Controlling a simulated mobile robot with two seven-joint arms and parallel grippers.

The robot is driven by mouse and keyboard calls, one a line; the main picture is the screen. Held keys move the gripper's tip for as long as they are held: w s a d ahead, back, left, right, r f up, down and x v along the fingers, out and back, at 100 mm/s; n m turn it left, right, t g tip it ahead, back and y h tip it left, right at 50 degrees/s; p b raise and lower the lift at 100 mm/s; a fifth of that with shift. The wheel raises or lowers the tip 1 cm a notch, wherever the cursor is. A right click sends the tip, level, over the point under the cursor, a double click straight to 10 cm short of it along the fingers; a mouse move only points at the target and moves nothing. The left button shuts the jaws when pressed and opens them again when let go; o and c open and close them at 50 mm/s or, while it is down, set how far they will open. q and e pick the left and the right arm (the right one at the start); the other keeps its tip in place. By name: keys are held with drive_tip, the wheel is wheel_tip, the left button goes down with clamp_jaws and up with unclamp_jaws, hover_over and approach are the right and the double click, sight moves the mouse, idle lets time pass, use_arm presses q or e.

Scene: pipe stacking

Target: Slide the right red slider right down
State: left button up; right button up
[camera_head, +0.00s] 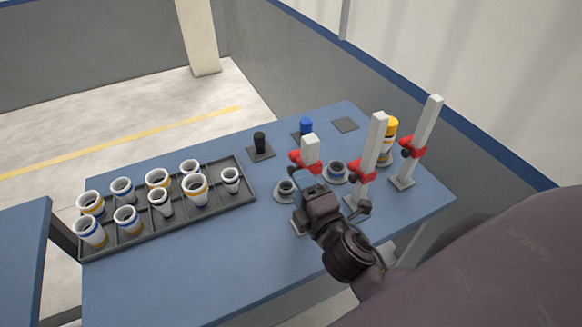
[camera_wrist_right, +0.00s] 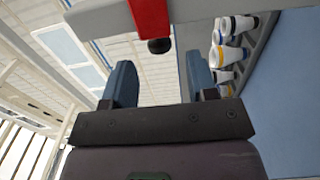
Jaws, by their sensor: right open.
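Three pale upright posts stand on the table, each with a red slider. The rightmost red slider (camera_head: 412,152) sits partway up the rightmost post (camera_head: 428,122). The middle red slider (camera_head: 362,175) is low on the middle post (camera_head: 375,138). The leftmost red slider (camera_head: 297,158) is high on the leftmost post (camera_head: 310,147), whose lower part is hidden by my right gripper (camera_head: 303,182). In the right wrist view my right gripper (camera_wrist_right: 161,72) is open and empty, facing a red slider (camera_wrist_right: 150,16) with a black knob (camera_wrist_right: 159,46), apart from it. My left gripper is not in view.
A dark tray (camera_head: 246,196) with several cups is on the left of the blue table (camera_head: 190,270). Grey rings (camera_head: 336,173) stand by the posts. A black peg (camera_head: 260,143), a blue-topped piece (camera_head: 305,127) and a yellow-banded piece (camera_head: 390,132) stand behind. The front left table is clear.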

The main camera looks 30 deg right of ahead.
drive_tip(key=shift+w+d+p, duration=0.15)
drive_tip(key=shift+w+p, duration=0.25)
drive_tip(key=shift+w, duration=2.3)
drive_tip(key=shift+c, duration=0.3)
clamp_jaws()
